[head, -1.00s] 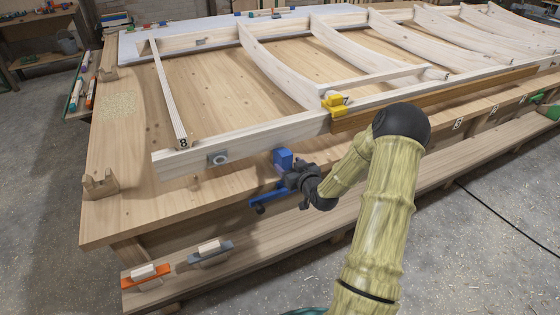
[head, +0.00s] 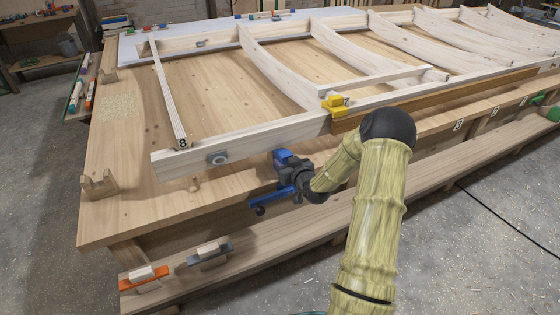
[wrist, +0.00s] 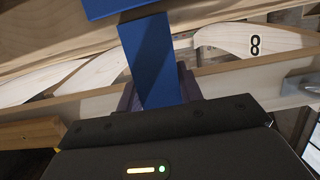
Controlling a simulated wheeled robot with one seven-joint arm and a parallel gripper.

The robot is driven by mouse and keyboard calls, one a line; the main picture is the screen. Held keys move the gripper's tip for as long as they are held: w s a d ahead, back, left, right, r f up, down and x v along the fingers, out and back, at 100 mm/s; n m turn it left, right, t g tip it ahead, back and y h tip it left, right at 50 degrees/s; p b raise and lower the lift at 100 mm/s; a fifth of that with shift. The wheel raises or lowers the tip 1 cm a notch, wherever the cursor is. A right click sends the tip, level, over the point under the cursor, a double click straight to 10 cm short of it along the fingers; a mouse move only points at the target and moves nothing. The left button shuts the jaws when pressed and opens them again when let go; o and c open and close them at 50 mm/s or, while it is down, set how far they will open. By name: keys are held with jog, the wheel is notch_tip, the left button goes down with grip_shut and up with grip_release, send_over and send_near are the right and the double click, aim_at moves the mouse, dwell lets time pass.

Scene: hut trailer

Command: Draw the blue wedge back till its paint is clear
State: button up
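The blue wedge (head: 284,157) is at the near edge of the pale wooden frame (head: 245,139), by the bench's front edge. My gripper (head: 285,171) is at it, reaching in from the right. In the wrist view the blue wedge (wrist: 152,62) stands between my dark fingers (wrist: 158,92), which lie close against both its sides and look shut on it. A second blue piece (wrist: 112,6) shows beyond its upper end. A blue bar with a dark knob (head: 275,199) sits below my gripper in the head view. Any paint mark on the wedge cannot be made out.
Orange (head: 144,277) and grey (head: 209,254) tools lie on the lower shelf.

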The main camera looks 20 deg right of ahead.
jog(key=shift+s, duration=1.5)
jog(key=o, duration=1.2)
jog(key=shift+o, duration=0.2)
jog(key=r+p+v, duration=0.1)
jog(key=v, duration=0.6)
jog(key=shift+r, duration=0.15)
jog(key=shift+a, duration=0.1)
